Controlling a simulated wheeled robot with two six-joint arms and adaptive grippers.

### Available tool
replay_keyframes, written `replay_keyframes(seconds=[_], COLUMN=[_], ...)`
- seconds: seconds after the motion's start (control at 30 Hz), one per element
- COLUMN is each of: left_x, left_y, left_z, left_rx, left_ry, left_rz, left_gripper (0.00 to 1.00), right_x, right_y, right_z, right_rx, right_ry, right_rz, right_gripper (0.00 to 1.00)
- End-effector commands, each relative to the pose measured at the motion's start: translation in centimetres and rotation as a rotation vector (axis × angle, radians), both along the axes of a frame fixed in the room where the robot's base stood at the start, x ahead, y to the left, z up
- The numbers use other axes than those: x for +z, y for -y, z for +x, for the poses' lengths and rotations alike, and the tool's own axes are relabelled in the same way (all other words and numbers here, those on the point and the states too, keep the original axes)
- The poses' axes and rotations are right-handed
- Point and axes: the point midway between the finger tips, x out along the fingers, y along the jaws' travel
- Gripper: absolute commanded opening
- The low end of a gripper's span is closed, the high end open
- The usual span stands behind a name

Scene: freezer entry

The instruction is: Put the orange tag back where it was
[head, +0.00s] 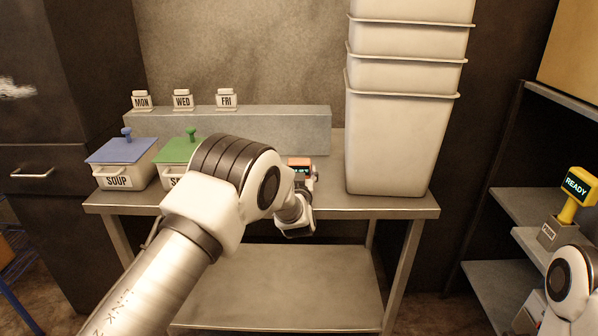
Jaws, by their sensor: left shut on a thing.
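My left arm reaches in from the lower left over the steel table. Its gripper (306,180) is mostly hidden behind its own wrist, near the table's front edge, and is shut. A small orange-topped thing (300,162) with a dark face shows just beyond the wrist, at the gripper. It appears to be the orange tag, held in the jaws, but the contact is hidden. Small white blocks marked MON (141,101), WED (182,101) and FRI (226,100) stand in a row on a grey ledge (285,130). My right gripper is out of view.
On the steel table (385,206), a blue-lidded SOUP box (119,182) and a partly hidden green-lidded box (177,152) stand left. A tall stack of white bins (397,145) stands right. A yellow READY device (575,195) sits on the right shelf, near my right arm.

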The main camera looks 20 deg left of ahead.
Motion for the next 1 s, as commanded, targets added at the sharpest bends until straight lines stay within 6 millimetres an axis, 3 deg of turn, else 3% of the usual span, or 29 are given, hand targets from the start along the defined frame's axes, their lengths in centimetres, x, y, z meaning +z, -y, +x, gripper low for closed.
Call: replay_keyframes(seconds=[0.2, 0.23, 0.27, 0.3, 0.67, 0.77, 1.0], left_x=[-0.5, -0.3, -0.3, -0.3, 0.4, 0.0, -0.1], left_y=[0.0, 0.0, 0.0, 0.0, 0.0, 0.4, 2.2], left_z=[0.0, 0.0, 0.0, 0.0, 0.0, -1.2, -7.1], left_rx=[0.0, 0.0, 0.0, 0.0, 0.0, -0.001, -0.003], left_ry=[0.0, 0.0, 0.0, 0.0, 0.001, -0.001, -0.002], left_rz=[0.0, 0.0, 0.0, 0.0, 0.0, 0.001, 0.004], left_gripper=[0.29, 0.76, 0.87, 0.91, 0.91, 0.91, 0.91], right_x=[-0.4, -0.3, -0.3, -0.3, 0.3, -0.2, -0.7], right_y=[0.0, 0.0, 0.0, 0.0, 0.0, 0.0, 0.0], right_z=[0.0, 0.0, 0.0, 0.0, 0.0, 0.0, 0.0], right_rx=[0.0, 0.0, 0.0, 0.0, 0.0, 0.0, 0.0], right_ry=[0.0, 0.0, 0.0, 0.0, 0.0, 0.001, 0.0], right_rz=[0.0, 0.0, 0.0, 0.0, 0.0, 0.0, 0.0], right_gripper=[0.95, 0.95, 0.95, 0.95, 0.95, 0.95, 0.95])
